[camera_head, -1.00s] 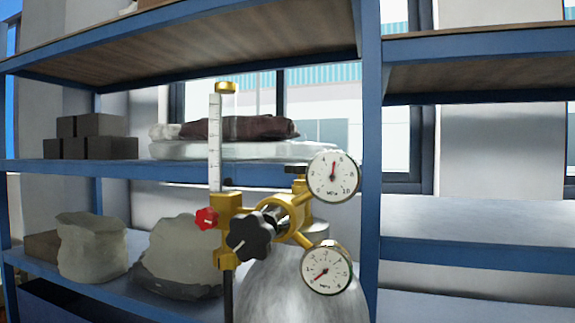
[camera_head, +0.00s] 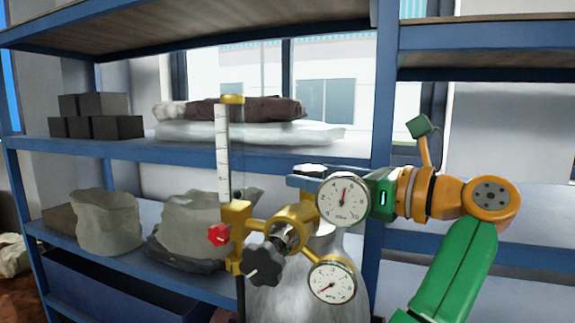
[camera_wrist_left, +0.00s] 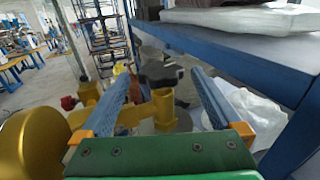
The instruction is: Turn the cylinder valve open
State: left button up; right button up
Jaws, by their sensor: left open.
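The gas cylinder (camera_head: 283,302) is grey and stands upright, partly hidden by its brass regulator (camera_head: 287,229). The dark cylinder valve knob shows clearly in the left wrist view (camera_wrist_left: 160,73); in the head view it is mostly hidden behind the upper gauge (camera_head: 343,199). My left gripper (camera_head: 303,175) reaches in from the right behind that gauge. In the left wrist view its two blue fingers (camera_wrist_left: 161,77) are open, one on each side of the knob near their tips. I cannot tell whether they touch it. My right gripper is in neither view.
A lower gauge (camera_head: 332,282), a black regulator knob (camera_head: 263,264), a red knob (camera_head: 218,235) and a clear flow tube (camera_head: 223,150) crowd the front. A blue shelf rack (camera_head: 383,110) with blocks (camera_head: 118,127) and bags (camera_head: 105,222) stands behind, close to the gripper.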

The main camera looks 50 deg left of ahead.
aim_at(294, 172)
pick_arm(q)
jog(key=a, duration=0.4)
jog(key=shift+s+a+p, duration=0.3)
jog(key=shift+a, duration=0.1)
jog(key=shift+s+a, duration=0.2)
jog(key=shift+a, duration=0.1)
jog(key=shift+w+d, duration=0.1)
jog(key=shift+w, duration=0.05)
jog(key=c, duration=1.4)
jog(key=shift+o, duration=0.2)
jog(key=shift+s+n+g, duration=0.2)
jog(key=shift+n+g, duration=0.5)
jog(key=shift+g, duration=0.4)
jog(key=o, duration=1.4)
jog(key=shift+d, duration=0.1)
jog(key=shift+c, duration=0.2)
